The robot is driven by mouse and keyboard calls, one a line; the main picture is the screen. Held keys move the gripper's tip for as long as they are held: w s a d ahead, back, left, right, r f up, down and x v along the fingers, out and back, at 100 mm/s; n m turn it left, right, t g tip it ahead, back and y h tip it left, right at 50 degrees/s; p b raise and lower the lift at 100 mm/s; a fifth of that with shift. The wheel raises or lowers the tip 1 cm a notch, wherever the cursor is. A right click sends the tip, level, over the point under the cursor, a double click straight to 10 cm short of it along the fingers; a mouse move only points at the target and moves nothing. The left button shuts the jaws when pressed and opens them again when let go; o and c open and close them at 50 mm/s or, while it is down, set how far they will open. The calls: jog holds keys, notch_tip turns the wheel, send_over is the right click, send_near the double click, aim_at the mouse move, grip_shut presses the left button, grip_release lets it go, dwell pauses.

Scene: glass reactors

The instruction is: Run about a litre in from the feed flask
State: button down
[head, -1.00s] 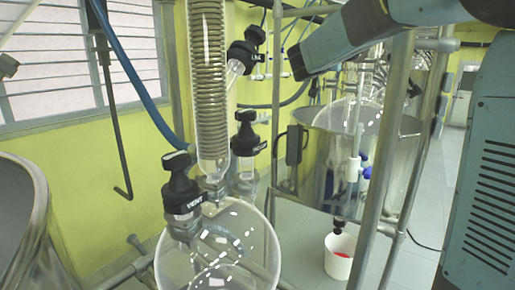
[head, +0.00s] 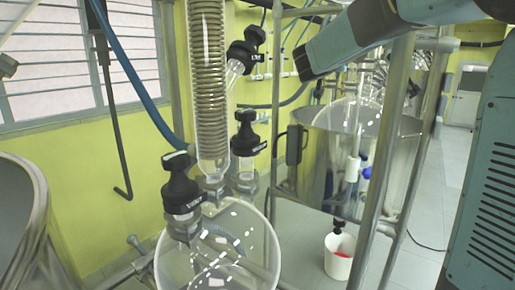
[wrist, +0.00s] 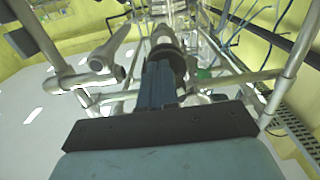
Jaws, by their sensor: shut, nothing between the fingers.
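In the wrist view, my gripper (wrist: 158,85) is shut and empty, its fingers pointing away from the camera. A dark round part (wrist: 170,58) with a pale piece above it lies beyond the fingertips; I cannot tell whether they touch. In the head view, a clear glass vessel (head: 225,262) stands at the bottom centre. A black-capped valve marked VENT (head: 181,190) sits on its top, with a second black-capped valve (head: 245,138) behind. A third black-capped valve (head: 246,52) is higher, beside the coiled glass column (head: 209,85). I cannot tell which glass is the feed flask.
A white bucket (head: 339,258) with something red inside stands on the floor. A large steel vessel (head: 20,225) is at left. Metal frame posts (head: 384,140) and another glass reactor (head: 353,125) stand at right. In the wrist view, metal pipes (wrist: 98,78) lie close to the fingers.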

jog(key=v, duration=0.6)
jog(key=shift+f, duration=0.35)
dwell(0.3)
jog(key=shift+d, duration=0.1)
